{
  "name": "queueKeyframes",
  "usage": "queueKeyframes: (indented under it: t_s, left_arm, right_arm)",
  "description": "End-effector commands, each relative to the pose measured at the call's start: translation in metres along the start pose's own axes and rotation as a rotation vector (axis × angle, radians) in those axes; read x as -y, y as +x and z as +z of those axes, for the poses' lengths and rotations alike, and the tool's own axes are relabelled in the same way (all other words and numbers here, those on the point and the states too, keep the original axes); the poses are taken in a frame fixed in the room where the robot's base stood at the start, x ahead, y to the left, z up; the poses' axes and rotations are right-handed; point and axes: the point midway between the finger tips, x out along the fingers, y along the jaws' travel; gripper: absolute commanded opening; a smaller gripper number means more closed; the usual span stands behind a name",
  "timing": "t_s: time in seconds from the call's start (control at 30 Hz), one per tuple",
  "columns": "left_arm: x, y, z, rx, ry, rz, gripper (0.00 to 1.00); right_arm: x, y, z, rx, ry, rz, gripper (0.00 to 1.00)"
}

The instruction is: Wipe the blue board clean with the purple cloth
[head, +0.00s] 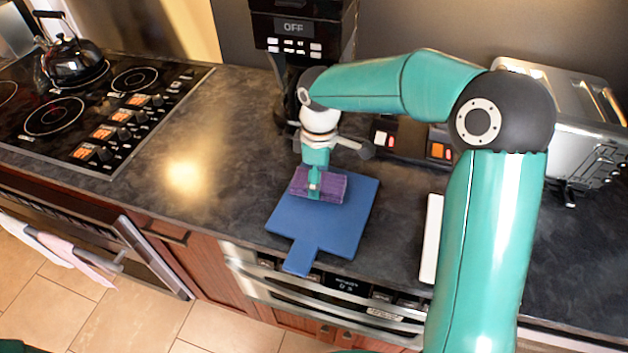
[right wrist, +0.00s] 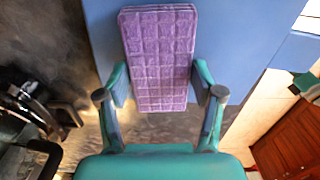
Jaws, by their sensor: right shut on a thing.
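The blue board (head: 338,225) lies flat on the dark counter, its handle toward the front edge. The purple cloth (head: 332,187), a flat block with a grid pattern, is over the board's upper left part. My right gripper (head: 314,186) points down and is shut on the cloth. In the right wrist view the cloth (right wrist: 160,50) sits between both fingers of the right gripper (right wrist: 160,85), with the blue board (right wrist: 240,45) behind it. I cannot tell whether the cloth touches the board. No marks show on the board's visible part. My left gripper is not in view.
A black coffee machine (head: 297,30) stands behind the board. A metal toaster (head: 583,140) is at the right, and a white flat object (head: 431,240) is partly hidden by my right arm. A stove (head: 90,110) with a kettle (head: 73,60) is left. Counter between stove and board is clear.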

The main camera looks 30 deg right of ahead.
Motion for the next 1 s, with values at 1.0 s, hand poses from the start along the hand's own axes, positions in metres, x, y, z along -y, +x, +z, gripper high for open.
queueKeyframes:
  t_s: [1.0]
  left_arm:
    - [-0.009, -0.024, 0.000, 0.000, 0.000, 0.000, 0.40]
  right_arm:
    - [-0.049, -0.001, 0.007, 0.000, 0.002, 0.000, 0.22]
